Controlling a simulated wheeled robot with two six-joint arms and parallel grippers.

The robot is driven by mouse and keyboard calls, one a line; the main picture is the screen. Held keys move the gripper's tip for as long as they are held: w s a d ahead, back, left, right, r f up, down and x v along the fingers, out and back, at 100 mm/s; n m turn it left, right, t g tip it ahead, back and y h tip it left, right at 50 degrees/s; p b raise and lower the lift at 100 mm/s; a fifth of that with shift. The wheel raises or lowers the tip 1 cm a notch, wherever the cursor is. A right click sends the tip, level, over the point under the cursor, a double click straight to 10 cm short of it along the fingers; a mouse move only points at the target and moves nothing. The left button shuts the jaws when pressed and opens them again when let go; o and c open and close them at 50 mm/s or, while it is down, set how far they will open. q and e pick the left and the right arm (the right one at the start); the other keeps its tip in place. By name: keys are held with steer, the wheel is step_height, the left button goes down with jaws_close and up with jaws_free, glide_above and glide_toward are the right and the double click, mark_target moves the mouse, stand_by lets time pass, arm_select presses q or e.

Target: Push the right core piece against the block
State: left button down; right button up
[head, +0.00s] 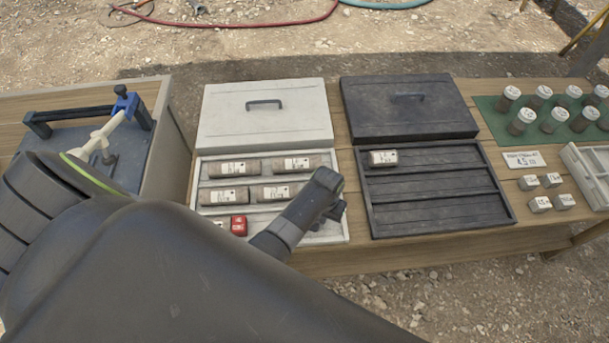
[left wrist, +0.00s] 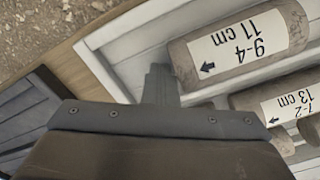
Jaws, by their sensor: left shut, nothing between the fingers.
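The white core tray (head: 340,228) stands in front of me with core pieces in its rows. In the left wrist view, a core piece labelled 9-4, 11 cm (left wrist: 240,45) lies in the row nearest me. My arm hides it in the head view. A red block (head: 239,226) sits farther left at the tray's front. My left gripper (head: 330,198) is shut and empty at the tray's right side. In the left wrist view its fingertips (left wrist: 160,82) are at the end of the 9-4 piece; I cannot tell whether they touch. My right gripper is not in view.
Another core piece, 13 cm (left wrist: 285,100), lies in the adjoining row. A small light block (head: 218,224) sits beside the red one. A black tray (head: 440,221) with one short core piece (head: 383,158) stands to the right. My left arm covers the lower left.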

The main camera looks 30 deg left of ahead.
arm_select(q)
steer(key=shift+s+a+p, duration=0.7)
steer(key=shift+a, duration=0.3)
steer(key=shift+s+a+p, duration=0.65)
steer(key=shift+a, duration=0.3)
steer(key=shift+s+a+p, duration=0.55)
steer(key=shift+s+a, duration=0.1)
steer(key=shift+a, duration=0.3)
steer(key=shift+s+a+p, duration=0.55)
steer(key=shift+s+a, duration=0.05)
steer(key=shift+a, duration=0.3)
steer(key=shift+w+d+r+p, duration=0.5)
steer(key=shift+d+r, duration=0.1)
steer(key=shift+d, duration=0.05)
steer(key=shift+w+d+r+p, duration=0.45)
steer(key=shift+d+r, duration=0.1)
steer(key=shift+d, duration=0.1)
step_height(320, 180, up, 2)
steer(key=shift+r+p, duration=0.25)
steer(key=shift+p, duration=0.35)
steer(key=shift+r, duration=2.6)
steer(key=shift+s+f, duration=0.1)
steer(key=shift+s, duration=0.05)
